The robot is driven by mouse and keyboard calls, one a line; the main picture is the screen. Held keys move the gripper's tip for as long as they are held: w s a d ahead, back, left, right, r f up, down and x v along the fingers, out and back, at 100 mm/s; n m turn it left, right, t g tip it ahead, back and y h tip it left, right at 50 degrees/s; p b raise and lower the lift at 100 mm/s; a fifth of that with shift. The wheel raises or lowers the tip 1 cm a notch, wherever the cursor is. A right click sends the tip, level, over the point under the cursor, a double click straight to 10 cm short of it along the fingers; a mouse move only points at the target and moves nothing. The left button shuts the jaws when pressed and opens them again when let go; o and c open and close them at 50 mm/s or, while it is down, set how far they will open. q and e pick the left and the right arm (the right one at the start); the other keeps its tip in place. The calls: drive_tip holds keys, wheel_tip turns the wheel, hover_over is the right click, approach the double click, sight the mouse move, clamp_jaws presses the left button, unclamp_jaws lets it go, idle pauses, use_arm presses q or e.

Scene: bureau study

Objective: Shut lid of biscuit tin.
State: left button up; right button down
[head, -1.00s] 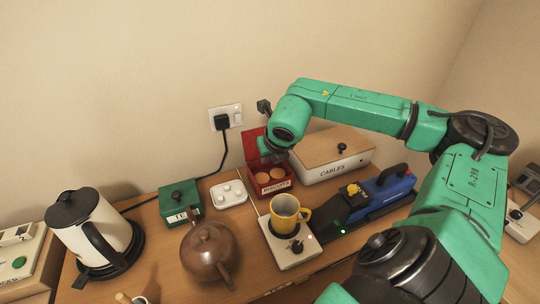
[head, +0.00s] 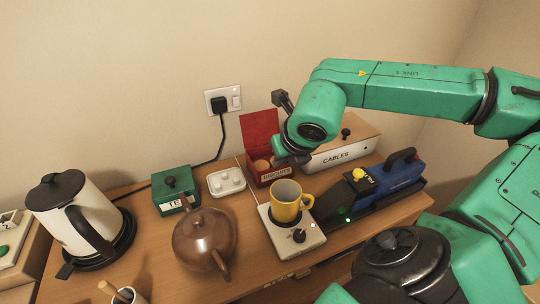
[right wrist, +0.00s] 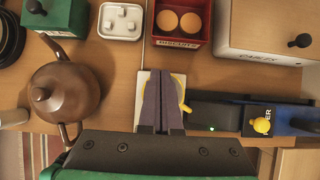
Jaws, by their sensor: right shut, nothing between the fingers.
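The red biscuit tin (head: 272,178) stands at the back of the desk, labelled BISCUITS. Its red lid (head: 259,130) is open and stands up at the rear. Round biscuits (head: 261,164) lie inside. In the right wrist view the tin (right wrist: 181,43) is at the top with two biscuits (right wrist: 179,21) showing; its lid is out of that frame. My right gripper (head: 296,158) is over the tin's right side in the head view and hides part of it. In the right wrist view its fingers (right wrist: 162,78) are together and empty. My left gripper is not in view.
Right of the tin is the CABLES box (head: 338,152). In front are a yellow mug (head: 286,207) on a white warmer (head: 283,240), and a blue device (head: 388,185). Left are a white tray (head: 226,183), green tea box (head: 171,200), brown teapot (head: 203,240) and kettle (head: 70,215).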

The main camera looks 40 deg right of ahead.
drive_tip(key=s+a+f+b, duration=0.1)
drive_tip(key=s+a+b, duration=0.2)
drive_tip(key=s+b, duration=0.6)
drive_tip(key=shift+f, duration=0.15)
idle(0.4)
drive_tip(key=shift+a, duration=0.1)
